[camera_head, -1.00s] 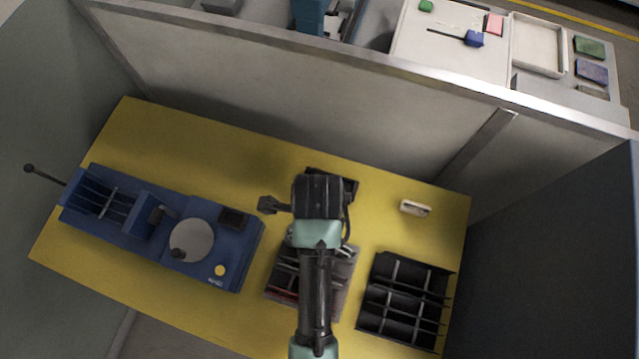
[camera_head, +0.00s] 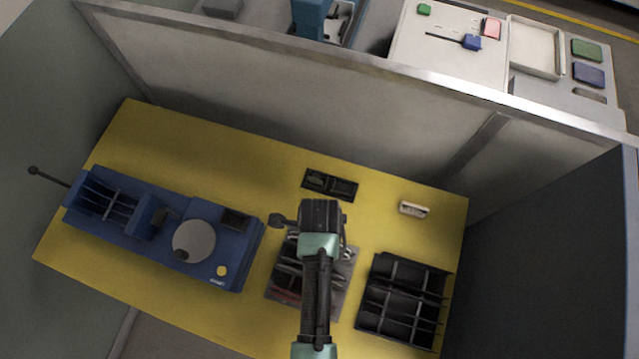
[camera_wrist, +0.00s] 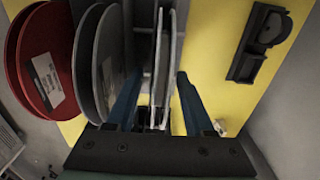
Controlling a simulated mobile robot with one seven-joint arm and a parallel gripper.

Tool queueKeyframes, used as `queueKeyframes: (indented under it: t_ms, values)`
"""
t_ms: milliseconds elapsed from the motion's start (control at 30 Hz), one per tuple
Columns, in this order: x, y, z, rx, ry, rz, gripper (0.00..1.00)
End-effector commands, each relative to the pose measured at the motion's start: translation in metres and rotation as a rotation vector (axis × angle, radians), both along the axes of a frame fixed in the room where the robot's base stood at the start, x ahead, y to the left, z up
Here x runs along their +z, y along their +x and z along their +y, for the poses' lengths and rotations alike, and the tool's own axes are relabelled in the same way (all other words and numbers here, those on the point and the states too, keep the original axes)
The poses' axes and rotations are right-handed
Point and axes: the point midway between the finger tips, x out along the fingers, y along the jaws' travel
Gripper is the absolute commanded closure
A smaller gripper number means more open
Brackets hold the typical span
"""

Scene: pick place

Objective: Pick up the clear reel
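In the wrist view, a thin, pale, see-through reel (camera_wrist: 166,50), which looks like the clear reel, stands on edge in the rack. My gripper (camera_wrist: 160,82) has its two dark fingers apart, one on each side of this reel. A gap shows between the left finger and the reel; contact at the right finger cannot be told. A grey reel (camera_wrist: 88,55) stands just left of the left finger, and a red reel (camera_wrist: 40,60) is at the far left. In the head view, my arm covers part of the reel rack (camera_head: 341,285), and the fingertips are hidden.
A small black tray (camera_head: 330,184) lies behind the rack; it also shows in the wrist view (camera_wrist: 258,42). A white device (camera_head: 414,209) is at the right. A black divided rack (camera_head: 402,303) and a blue machine (camera_head: 165,225) flank the reel rack. A partition (camera_head: 300,110) closes the back.

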Motion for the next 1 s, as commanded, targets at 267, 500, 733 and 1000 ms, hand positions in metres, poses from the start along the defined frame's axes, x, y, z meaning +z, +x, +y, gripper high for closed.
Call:
queueKeyframes:
  t_ms: [267, 500, 733, 1000]
  values:
    - [0.0, 0.0, 0.0, 0.0, 0.0, 0.0, 0.98]
    - [0.0, 0.0, 0.0, 0.0, 0.0, 0.0, 1.0]
    - [0.002, 0.001, 0.0, 0.0, 0.0, -0.001, 1.0]
    - [0.033, 0.002, 0.0, 0.001, 0.0, -0.006, 1.0]
